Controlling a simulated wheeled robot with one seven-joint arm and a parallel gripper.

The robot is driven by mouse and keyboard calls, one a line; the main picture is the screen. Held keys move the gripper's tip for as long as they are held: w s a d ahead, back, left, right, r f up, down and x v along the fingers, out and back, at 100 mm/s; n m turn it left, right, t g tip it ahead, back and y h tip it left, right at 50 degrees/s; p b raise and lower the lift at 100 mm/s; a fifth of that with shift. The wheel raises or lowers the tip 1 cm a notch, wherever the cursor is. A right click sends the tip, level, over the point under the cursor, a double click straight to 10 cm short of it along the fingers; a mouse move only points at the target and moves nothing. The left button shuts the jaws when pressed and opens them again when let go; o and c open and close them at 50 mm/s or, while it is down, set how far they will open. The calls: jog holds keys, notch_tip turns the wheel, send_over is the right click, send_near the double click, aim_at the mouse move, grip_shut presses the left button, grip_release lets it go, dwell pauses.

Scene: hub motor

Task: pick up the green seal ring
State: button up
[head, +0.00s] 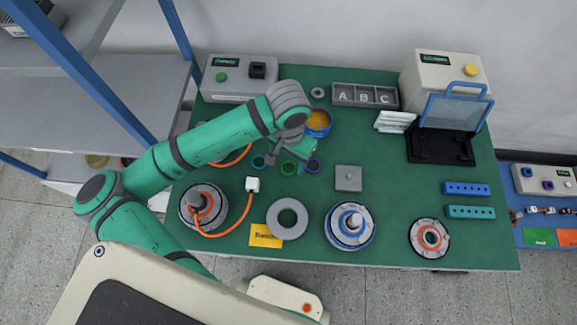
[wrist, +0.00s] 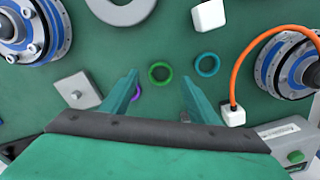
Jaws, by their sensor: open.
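The green seal ring (wrist: 160,72) lies flat on the green mat, between a teal ring (wrist: 207,65) and a purple ring (wrist: 136,93). In the head view the green ring (head: 289,168) sits in the middle of that row. My gripper (wrist: 160,81) is open and empty, its fingers spread to either side of the green ring in the wrist view. The left finger there partly covers the purple ring. In the head view my gripper (head: 286,155) hangs just behind the rings. Its exact height above the mat is hard to tell.
A white connector (head: 253,184) with an orange cable stands left of the rings. A grey block (head: 348,178) lies to the right, and a large grey ring (head: 288,218) lies in front. A blue container (head: 318,124) stands behind. Motor hubs line the front of the table.

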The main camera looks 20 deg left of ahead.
aim_at(288, 170)
notch_tip(288, 170, down, 4)
jog(key=shift+w+a, duration=0.1)
jog(key=shift+c, duration=0.6)
jog(key=c, duration=1.2)
jog(key=shift+r, duration=0.1)
